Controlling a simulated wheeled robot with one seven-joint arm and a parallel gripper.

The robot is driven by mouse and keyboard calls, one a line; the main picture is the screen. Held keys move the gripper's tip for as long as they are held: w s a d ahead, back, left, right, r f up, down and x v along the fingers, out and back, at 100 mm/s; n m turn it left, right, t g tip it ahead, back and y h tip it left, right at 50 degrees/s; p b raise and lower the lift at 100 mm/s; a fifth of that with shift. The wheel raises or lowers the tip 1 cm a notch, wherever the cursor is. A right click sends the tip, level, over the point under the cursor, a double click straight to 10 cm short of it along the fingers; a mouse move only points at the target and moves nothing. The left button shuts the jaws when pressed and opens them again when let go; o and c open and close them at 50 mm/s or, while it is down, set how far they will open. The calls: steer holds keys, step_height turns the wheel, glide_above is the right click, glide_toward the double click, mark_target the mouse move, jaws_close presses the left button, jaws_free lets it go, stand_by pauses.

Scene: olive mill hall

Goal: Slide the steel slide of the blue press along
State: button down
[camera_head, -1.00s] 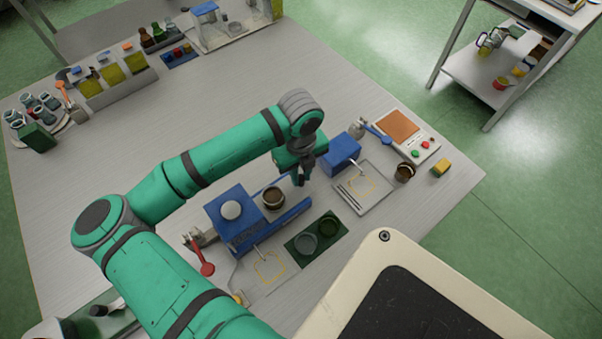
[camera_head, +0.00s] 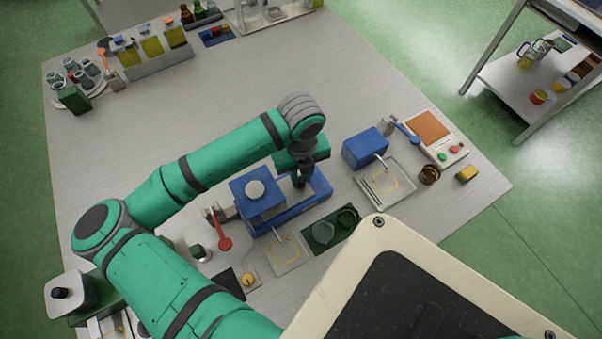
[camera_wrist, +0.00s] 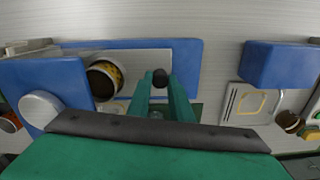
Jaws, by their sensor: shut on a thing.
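The blue press (camera_head: 252,205) stands on the table, with a white round knob (camera_head: 255,188) on its block and a long blue bed reaching right. In the wrist view, the steel slide (camera_wrist: 140,56) is a grey plate lying in the blue bed (camera_wrist: 188,50). A dark cup with yellowish contents (camera_wrist: 104,80) is on it, close beside the block. My gripper (camera_head: 300,184) is down over the bed. In the wrist view, its green fingers (camera_wrist: 163,88) are shut on a small black knob (camera_wrist: 160,77) at the slide. The gripper hides the cup in the head view.
A green mat with dark dishes (camera_head: 331,230) lies in front of the press. A red-ended lever (camera_head: 224,243) is left of it. Right are a second blue block (camera_head: 365,148), a steel tray (camera_head: 400,185) and a scale (camera_head: 434,132).

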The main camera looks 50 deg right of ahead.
steer(key=shift+w, duration=0.1)
steer(key=c, duration=1.6)
jaws_free()
steer(key=shift+r, duration=0.1)
step_height(320, 180, up, 11)
steer(key=shift+f, duration=0.15)
